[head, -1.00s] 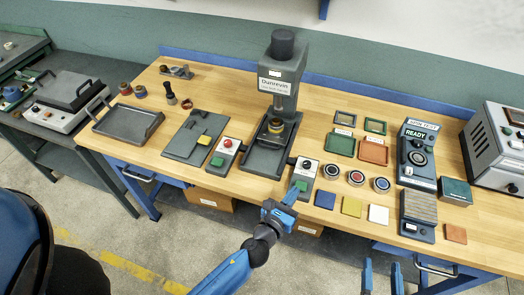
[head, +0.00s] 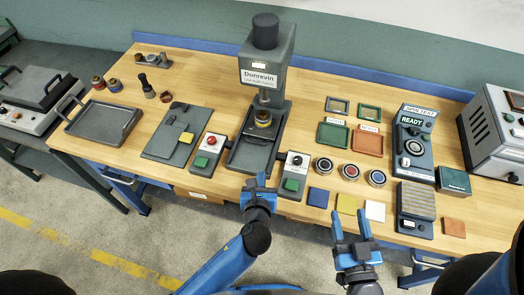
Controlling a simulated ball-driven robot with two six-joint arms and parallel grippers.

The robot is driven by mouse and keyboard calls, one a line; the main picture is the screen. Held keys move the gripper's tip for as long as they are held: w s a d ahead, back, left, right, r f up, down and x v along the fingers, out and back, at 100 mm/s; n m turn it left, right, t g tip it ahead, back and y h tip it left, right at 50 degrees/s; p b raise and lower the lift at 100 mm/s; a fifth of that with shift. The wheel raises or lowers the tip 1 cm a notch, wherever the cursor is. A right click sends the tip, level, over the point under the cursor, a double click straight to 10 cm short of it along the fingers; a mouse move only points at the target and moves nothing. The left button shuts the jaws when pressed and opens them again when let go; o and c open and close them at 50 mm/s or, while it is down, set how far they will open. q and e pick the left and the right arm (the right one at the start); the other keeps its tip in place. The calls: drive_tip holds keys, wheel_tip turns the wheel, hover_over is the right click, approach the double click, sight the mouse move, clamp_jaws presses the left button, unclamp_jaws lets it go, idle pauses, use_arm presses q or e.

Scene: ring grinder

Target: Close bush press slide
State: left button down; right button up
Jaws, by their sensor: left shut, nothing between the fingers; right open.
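The grey Dunrevin bush press (head: 265,65) stands at the back middle of the bench. Its dark slide tray (head: 247,156) extends toward me beneath the ram. A brass-coloured bush (head: 263,117) sits under the ram; I cannot tell whether the ram touches it. My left gripper (head: 259,182) is shut and empty, just in front of the tray's near end; contact is unclear.
Control boxes with green buttons flank the press, one on the left (head: 208,150) and one on the right (head: 294,172). Several round gauges, coloured squares and small trays lie to the right. The spin test unit (head: 413,140) stands beyond them.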

use_arm(q)
approach(265, 144)
drive_tip(key=f, duration=0.1)
drive_tip(key=w+f, duration=0.2)
drive_tip(key=f, duration=0.1)
drive_tip(key=shift+a+p, duration=0.1)
drive_tip(key=shift+p, duration=0.25)
drive_tip(key=shift+w+r+p, duration=0.2)
drive_tip(key=shift+w, duration=0.35)
drive_tip(key=shift+w+r+p, duration=0.15)
drive_tip(key=shift+w+p, duration=0.05)
drive_tip(key=shift+w, duration=1.1)
drive_tip(key=shift+w+d+p, duration=0.2)
drive_tip(key=shift+w+d, duration=0.1)
drive_tip(key=shift+w, duration=0.3)
drive_tip(key=shift+w+d+p, duration=0.2)
drive_tip(key=shift+w+d, duration=0.15)
drive_tip(key=shift+w, duration=0.25)
drive_tip(key=shift+s+r, duration=0.1)
drive_tip(key=shift+r, duration=0.05)
